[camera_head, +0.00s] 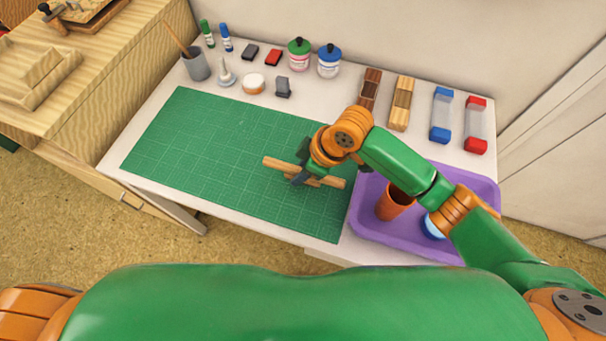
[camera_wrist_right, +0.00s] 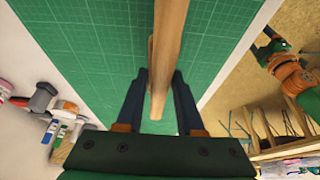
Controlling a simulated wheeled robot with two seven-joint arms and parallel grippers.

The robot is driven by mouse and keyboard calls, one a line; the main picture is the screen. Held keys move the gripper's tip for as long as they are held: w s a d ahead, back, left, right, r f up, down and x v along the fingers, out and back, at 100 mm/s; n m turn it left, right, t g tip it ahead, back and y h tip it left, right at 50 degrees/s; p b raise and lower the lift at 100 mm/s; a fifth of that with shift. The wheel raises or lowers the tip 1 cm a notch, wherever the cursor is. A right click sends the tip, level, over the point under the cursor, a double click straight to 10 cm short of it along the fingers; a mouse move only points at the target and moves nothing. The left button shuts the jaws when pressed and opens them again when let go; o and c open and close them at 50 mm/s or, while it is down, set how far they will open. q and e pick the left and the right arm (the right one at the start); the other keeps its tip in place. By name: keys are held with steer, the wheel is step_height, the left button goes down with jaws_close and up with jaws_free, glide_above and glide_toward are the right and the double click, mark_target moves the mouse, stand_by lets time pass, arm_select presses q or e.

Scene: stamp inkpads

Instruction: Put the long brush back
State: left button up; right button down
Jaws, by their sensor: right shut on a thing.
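My right gripper (camera_head: 300,178) is shut on a long wooden rod, which I take for the long brush (camera_head: 330,181), over the right part of the green cutting mat (camera_head: 200,140). In the right wrist view the rod (camera_wrist_right: 170,40) runs away from between the fingertips (camera_wrist_right: 160,82); no bristles can be made out. A second wooden edge shows close beside it; I cannot tell if it is a separate piece. A grey cup (camera_head: 197,68) at the back left of the table holds one slanting wooden stick (camera_head: 176,38). My left gripper is not in view.
A purple tray (camera_head: 470,189) with an orange cup (camera_head: 391,204) and a blue round thing (camera_head: 433,228) lies right of the mat. Bottles, ink pads and wooden and clear boxes line the table's back. The mat's left and middle are clear.

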step_height(320, 180, down, 3)
steer(key=shift+d+f, duration=0.1)
steer(key=shift+f, duration=0.25)
steer(key=c, duration=0.5)
jaws_free()
steer(key=shift+c, duration=0.2)
steer(key=shift+r, duration=0.4)
steer(key=p+v, duration=0.2)
steer(key=v, duration=0.9)
steer(key=shift+d+r, duration=0.15)
steer(key=shift+r, duration=0.15)
